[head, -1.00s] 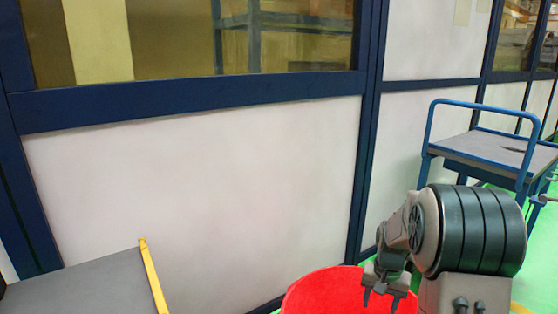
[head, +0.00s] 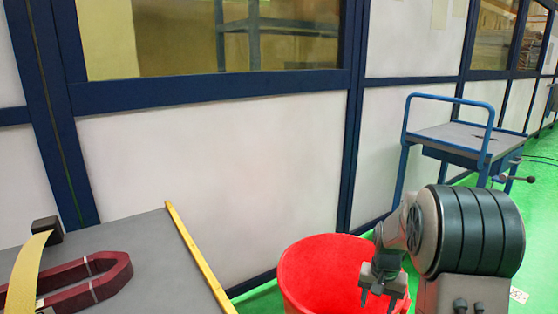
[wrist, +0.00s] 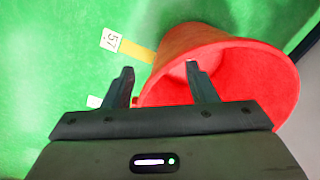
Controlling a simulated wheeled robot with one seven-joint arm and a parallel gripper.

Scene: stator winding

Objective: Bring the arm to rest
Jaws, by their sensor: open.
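My gripper (head: 377,299) hangs at the lower right of the head view, fingers pointing down, in front of a red bin (head: 318,268). In the wrist view my gripper (wrist: 160,85) has its two dark fingers apart with nothing between them. The red bin (wrist: 255,75) fills the upper right there, and the right finger overlaps its rim in the picture. I cannot tell how far the fingers are from the bin.
A grey table (head: 160,255) with a yellow edge stands at the lower left, holding a dark red U-shaped part (head: 115,280) and a curved yellow piece (head: 27,270). A blue cart (head: 455,137) stands at the right. White wall panels (head: 215,175) run behind.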

